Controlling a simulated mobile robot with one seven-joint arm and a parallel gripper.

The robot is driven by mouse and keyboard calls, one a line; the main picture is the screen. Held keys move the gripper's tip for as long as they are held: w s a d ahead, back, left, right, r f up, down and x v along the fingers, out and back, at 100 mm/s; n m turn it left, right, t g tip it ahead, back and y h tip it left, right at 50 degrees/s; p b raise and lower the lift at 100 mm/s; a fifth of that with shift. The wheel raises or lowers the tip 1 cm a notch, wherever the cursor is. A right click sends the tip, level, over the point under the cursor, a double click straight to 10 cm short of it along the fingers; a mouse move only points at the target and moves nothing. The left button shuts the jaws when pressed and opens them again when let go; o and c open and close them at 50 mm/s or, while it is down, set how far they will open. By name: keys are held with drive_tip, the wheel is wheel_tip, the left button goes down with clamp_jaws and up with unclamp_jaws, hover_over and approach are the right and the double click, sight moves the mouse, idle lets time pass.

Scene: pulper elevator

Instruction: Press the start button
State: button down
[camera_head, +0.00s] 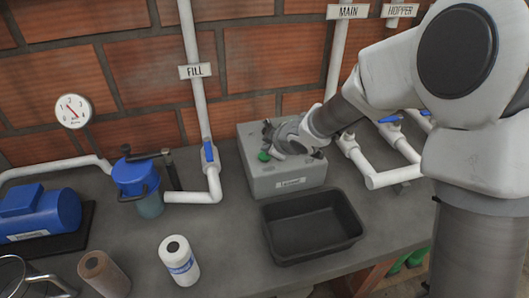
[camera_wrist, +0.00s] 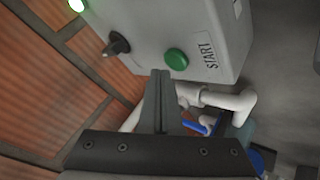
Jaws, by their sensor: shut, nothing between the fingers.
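The green start button (camera_wrist: 176,59) is a round cap on a grey control box (camera_wrist: 212,22), beside the word START. In the head view the green button (camera_head: 263,156) shows on top of the grey box (camera_head: 262,182), at the left of my gripper (camera_head: 273,146). In the wrist view my gripper (camera_wrist: 161,73) is shut and empty, its fingertips close to the button's lower left edge. The button's face is uncovered there. I cannot tell whether the tips touch the box.
A black knob (camera_wrist: 117,43) and a lit green lamp (camera_wrist: 77,5) sit on the box near the button. A black tray (camera_head: 312,226) stands in front. White pipes with blue valves (camera_head: 208,151) flank the box.

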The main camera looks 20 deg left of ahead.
sight(267, 157)
drive_tip(key=shift+r, duration=0.1)
wheel_tip(267, 157, up, 5)
drive_tip(key=p, duration=0.5)
idle(0.6)
